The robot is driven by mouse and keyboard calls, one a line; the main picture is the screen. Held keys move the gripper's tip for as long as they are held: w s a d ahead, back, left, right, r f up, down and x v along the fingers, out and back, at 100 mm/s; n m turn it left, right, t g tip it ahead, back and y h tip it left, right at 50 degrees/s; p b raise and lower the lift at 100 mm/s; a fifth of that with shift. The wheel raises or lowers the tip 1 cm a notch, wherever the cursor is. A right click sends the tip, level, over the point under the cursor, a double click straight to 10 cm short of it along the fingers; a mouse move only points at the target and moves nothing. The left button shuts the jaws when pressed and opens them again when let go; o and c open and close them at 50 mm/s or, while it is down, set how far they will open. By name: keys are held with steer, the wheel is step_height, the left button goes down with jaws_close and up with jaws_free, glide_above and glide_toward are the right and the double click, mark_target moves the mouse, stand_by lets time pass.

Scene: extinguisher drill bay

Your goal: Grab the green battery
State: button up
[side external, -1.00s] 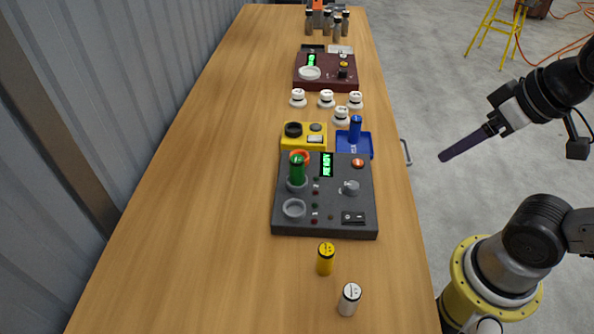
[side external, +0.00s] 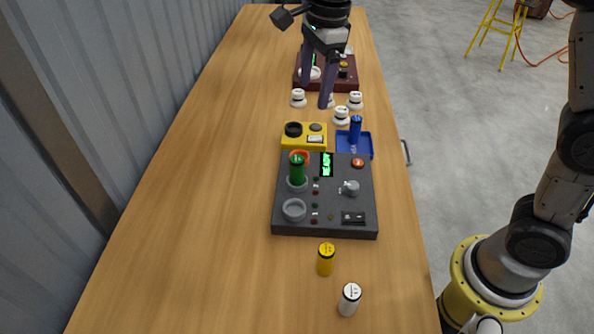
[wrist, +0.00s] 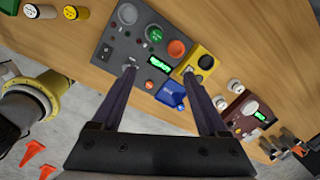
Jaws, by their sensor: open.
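The green battery (side external: 297,168) stands upright in a round socket on the dark grey control panel (side external: 333,218). In the wrist view its green top (wrist: 154,34) shows among the panel's round parts. My gripper (side external: 316,96) is open and empty, with its two fingers pointing down over the white knobs beyond the panel. It is apart from the green battery, which is closer to the camera in the side view. In the wrist view my gripper (wrist: 159,71) has its fingers spread wide, and the battery shows above and between the tips.
A yellow box (side external: 290,143) and a blue tray (side external: 367,148) holding a blue battery (side external: 355,130) adjoin the panel. Yellow (side external: 325,260) and white (side external: 349,299) batteries stand on the near table. A maroon panel (side external: 340,84) is behind. The table's left side is clear.

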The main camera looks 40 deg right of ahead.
steer(key=g, duration=0.1)
glide_above(296, 159)
step_height(296, 159, down, 6)
steer(key=shift+n, duration=0.4)
steer(key=f, duration=0.8)
steer(key=shift+a, duration=0.2)
steer(key=shift+d+f, duration=0.15)
steer(key=shift+f, duration=1.5)
steer(key=shift+d+f, duration=0.1)
steer(key=shift+f, duration=1.5)
steer(key=shift+c, duration=0.4)
jaws_close()
